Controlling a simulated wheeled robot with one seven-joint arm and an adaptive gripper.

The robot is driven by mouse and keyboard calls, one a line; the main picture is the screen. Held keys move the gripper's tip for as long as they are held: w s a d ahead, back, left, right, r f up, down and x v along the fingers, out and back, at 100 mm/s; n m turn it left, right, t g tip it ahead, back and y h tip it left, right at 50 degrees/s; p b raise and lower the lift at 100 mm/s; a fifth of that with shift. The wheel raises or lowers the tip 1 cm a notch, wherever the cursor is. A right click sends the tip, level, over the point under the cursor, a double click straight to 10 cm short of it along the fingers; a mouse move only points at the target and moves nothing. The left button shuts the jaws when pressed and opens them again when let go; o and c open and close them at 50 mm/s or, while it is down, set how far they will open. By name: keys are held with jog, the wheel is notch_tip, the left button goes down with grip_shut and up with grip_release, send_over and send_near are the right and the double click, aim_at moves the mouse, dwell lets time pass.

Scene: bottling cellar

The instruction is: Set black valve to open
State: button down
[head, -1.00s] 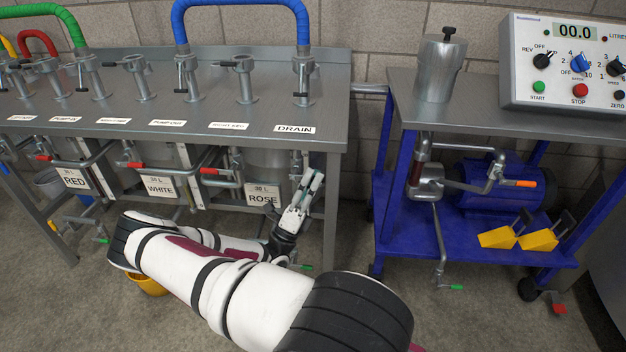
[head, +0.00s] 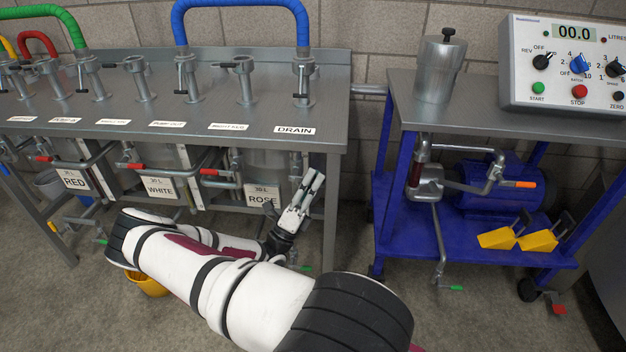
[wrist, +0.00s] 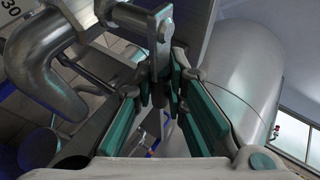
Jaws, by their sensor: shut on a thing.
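My gripper (head: 315,177) is under the right end of the steel bench, beside the ROSE tank's pipework and below the DRAIN label. In the wrist view my gripper (wrist: 160,85) has its teal pads closed around a dark upright piece, which I take to be the black valve's handle (wrist: 160,55). The pads hide part of the handle. In the head view my fingers cover the handle, and I cannot read its angle clearly.
Red-handled valves (head: 212,172) line the bench front beside the ROSE label plate (head: 262,197). The bench's right leg (head: 331,215) is close to my gripper. A blue pump cart (head: 400,225) stands to the right. Floor between them is clear.

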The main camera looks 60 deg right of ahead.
jog(key=w+a+f+m+y+p, duration=0.1)
jog(key=w+f+m+y+p, duration=0.1)
jog(key=m+y+p, duration=0.4)
jog(key=w+a+f+m+y+p, duration=0.1)
jog(key=w+f+m+y+p, duration=0.1)
jog(key=m+y+p, duration=0.4)
jog(key=shift+w+f+m+t+y, duration=0.3)
jog(key=shift+w+f+m+y, duration=0.1)
jog(key=shift+m+y, duration=1.1)
jog(key=c, duration=1.6)
grip_release()
